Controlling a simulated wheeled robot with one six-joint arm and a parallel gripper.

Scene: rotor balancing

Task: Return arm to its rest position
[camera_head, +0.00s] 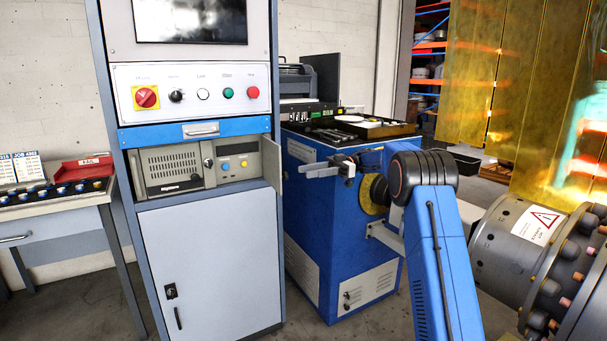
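My arm shows at the right of the head view, with a blue link and a black joint. It is bent, and its end points left toward the control cabinet (208,250). My gripper (325,170), grey and metallic, is in front of the blue machine cabinet (303,225), to the right of the control cabinet's open small door (269,163). I see nothing held in it. The fingers show small and nearly edge-on, so I cannot tell how far apart they are.
A large grey rotor or machine body (505,245) with a warning label and bolts stands close at right. A bench (60,215) with a red bin (88,168) is at left. A tray (375,127) lies on the blue cabinet. Yellow curtain panels (530,90) hang behind.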

